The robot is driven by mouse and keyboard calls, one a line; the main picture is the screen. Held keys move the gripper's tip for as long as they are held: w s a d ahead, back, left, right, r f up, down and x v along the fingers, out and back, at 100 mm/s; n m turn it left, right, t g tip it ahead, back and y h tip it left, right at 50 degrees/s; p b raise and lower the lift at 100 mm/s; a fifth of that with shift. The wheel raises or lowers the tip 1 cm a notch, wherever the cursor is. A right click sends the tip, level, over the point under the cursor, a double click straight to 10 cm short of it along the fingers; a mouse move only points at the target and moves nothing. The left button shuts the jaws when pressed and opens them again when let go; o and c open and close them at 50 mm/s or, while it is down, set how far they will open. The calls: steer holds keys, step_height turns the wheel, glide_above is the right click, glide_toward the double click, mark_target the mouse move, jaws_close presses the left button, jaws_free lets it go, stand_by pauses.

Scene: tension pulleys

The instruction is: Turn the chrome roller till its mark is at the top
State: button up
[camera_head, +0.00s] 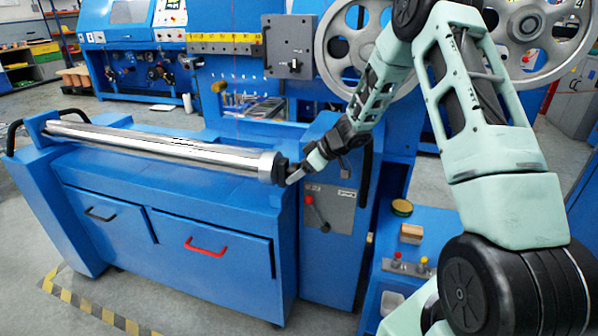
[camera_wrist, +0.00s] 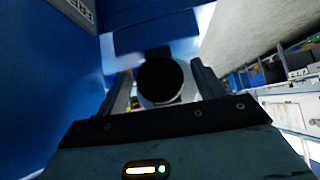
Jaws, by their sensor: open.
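The chrome roller (camera_head: 165,145) lies across the top of a blue machine, with a wider chrome collar and a dark end piece at its right end. My gripper (camera_head: 292,178) is at that right end, close to the dark end piece. In the wrist view, the round dark end of the roller (camera_wrist: 160,80) sits between the two fingers of my gripper (camera_wrist: 159,88), with gaps at both sides. The fingers are open. I cannot make out a mark on the roller in either view.
The blue machine cabinet (camera_head: 175,225) has a black handle and a red handle (camera_head: 205,247). A side bench (camera_head: 430,225) holds small items. Large grey wheels (camera_head: 350,45) stand behind my arm. Open floor lies front left.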

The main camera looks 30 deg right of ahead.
steer(key=c, duration=1)
steer(key=shift+f+b, duration=0.15)
steer(key=shift+b, duration=0.55)
